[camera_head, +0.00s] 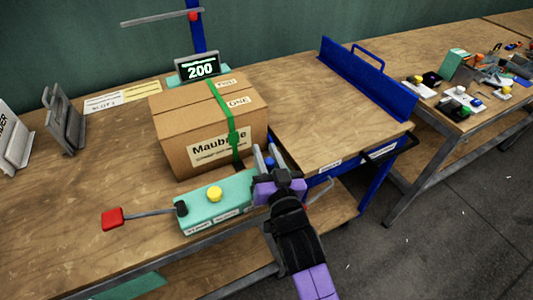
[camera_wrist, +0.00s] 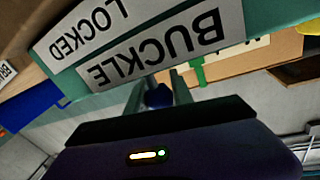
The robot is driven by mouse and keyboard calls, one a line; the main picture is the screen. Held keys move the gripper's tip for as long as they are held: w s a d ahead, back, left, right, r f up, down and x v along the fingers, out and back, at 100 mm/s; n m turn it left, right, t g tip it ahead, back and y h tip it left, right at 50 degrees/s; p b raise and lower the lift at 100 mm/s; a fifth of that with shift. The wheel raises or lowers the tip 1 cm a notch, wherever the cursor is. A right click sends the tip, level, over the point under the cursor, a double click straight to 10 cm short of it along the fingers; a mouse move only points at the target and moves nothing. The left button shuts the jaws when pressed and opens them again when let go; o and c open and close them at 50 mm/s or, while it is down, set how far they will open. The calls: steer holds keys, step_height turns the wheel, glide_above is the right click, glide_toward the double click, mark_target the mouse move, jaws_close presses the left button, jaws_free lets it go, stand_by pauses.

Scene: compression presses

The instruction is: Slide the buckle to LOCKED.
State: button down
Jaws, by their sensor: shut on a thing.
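My gripper (camera_head: 266,163) is at the right end of the teal press base (camera_head: 230,205), in front of the cardboard box. It is shut on a small dark blue knob, which I take to be the buckle; the knob shows between the fingers (camera_wrist: 157,82) in the wrist view as a blue buckle (camera_wrist: 158,96). Labels reading BUCKLE (camera_wrist: 160,48) and LOCKED (camera_wrist: 82,32) appear upside down on the teal base beside the fingers. The buckle's exact position along its slide is hidden by my gripper.
The cardboard box (camera_head: 185,116) stands behind the base with a green strap (camera_head: 231,125) around it. A lever with a red handle (camera_head: 112,218) sticks out left; a yellow button (camera_head: 214,194) tops the base. A display (camera_head: 199,69) reads 200. A blue-railed table (camera_head: 320,125) stands right.

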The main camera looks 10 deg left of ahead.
mark_target(273, 168)
steer(key=c, duration=1.1)
jaws_free()
steer(key=shift+w+d, duration=0.15)
steer(key=shift+d, duration=0.15)
steer(key=v, duration=0.7)
steer(key=shift+s+d, duration=0.1)
steer(key=shift+s, duration=0.3)
